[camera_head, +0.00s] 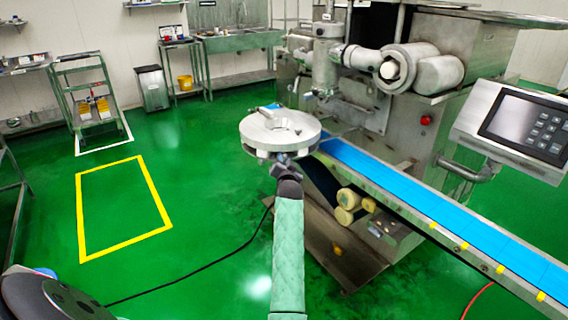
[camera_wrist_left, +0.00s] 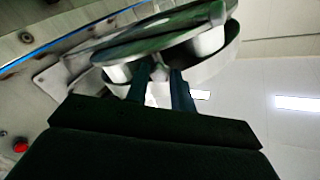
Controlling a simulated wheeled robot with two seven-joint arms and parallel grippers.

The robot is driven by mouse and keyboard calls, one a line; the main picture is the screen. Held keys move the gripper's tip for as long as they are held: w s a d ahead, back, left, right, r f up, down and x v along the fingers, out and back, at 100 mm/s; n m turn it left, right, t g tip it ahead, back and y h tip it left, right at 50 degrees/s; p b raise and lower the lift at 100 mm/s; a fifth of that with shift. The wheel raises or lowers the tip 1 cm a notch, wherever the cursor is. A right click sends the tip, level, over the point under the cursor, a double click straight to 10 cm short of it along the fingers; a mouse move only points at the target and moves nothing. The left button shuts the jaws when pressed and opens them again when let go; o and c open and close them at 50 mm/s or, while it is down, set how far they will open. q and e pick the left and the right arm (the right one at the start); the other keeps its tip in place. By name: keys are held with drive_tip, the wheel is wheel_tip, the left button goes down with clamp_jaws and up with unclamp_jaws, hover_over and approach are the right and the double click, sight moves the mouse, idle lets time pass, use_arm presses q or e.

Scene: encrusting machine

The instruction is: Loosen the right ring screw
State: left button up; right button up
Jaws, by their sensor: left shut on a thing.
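A round metal disc assembly (camera_head: 262,134) with a cut-out and a flat piece on top is at mid-picture in the head view, in front of the machine. My left gripper (camera_head: 284,160) is under its near edge, with the green-sleeved arm reaching up from below. In the left wrist view the two fingers (camera_wrist_left: 160,88) point up to the disc's underside (camera_wrist_left: 170,38) and are shut on a small pale part (camera_wrist_left: 160,73). The fingers hide most of that part, so I cannot tell for sure that it is the right ring screw. My right gripper is not in view.
The blue conveyor belt (camera_head: 430,215) runs right of the disc to the lower right. The machine body (camera_head: 345,100) stands behind, with a control panel (camera_head: 518,125) at right.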

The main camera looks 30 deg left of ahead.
use_arm(q)
drive_tip(key=shift+f, duration=0.1)
idle(0.3)
drive_tip(key=o, duration=1)
